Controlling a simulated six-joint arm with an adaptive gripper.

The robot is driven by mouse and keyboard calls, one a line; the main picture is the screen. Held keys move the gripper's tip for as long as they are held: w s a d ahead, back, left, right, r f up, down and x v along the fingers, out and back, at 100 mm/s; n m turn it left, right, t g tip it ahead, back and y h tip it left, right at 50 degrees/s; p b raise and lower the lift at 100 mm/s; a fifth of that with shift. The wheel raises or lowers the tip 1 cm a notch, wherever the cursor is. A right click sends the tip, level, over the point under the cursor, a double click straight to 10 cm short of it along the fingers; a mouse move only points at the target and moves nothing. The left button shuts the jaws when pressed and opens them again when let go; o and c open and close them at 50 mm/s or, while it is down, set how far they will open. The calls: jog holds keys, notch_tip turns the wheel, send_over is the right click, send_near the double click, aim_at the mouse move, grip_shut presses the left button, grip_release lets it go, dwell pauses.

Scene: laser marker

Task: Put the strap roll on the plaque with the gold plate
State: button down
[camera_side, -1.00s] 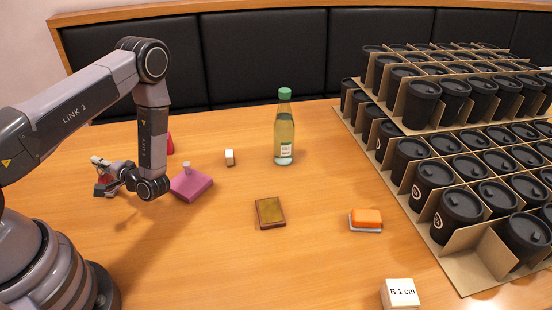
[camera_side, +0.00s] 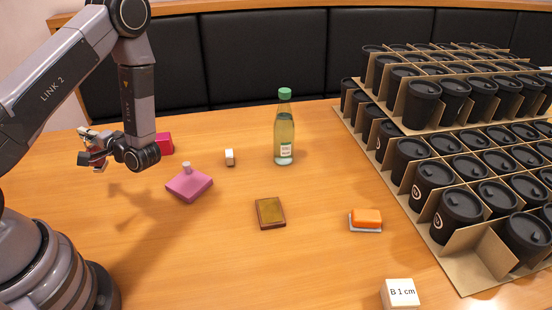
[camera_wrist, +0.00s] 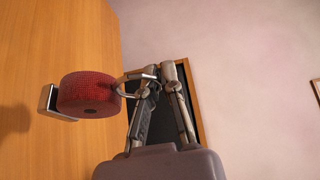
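The plaque (camera_side: 270,227) is a small brown block with a dull gold plate on top, lying flat on the table front centre in the side view. The strap roll (camera_wrist: 88,95) is a red woven roll with a metal ring and a silver piece at its far end. My gripper (camera_wrist: 160,72) looks shut on the metal ring, and the roll hangs from it clear of the table. In the side view my gripper (camera_side: 88,150) is at the far left, above the table and far from the plaque; the roll is too small and covered to make out well there.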

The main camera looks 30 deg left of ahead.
jog(key=w+d+m+t+h, duration=0.3)
jog(key=w+d+m+t, duration=0.5)
jog(key=w+d+t, duration=0.6)
jog(key=w+d+m+t+h, duration=0.25)
jog(key=d+m+h, duration=0.2)
jog(key=d, duration=0.85)
jog(key=w+d+m+t+h, duration=0.25)
jog(key=d+h, duration=0.25)
jog(key=d, duration=0.8)
notch_tip(320, 180, down, 7)
jog(key=m, duration=0.1)
jog(key=shift+s+d+t, duration=0.4)
jog(key=shift+d, duration=0.05)
jog(key=shift+f, duration=0.2)
jog(key=c, duration=1.2)
grip_release()
jog(key=shift+c, duration=0.2)
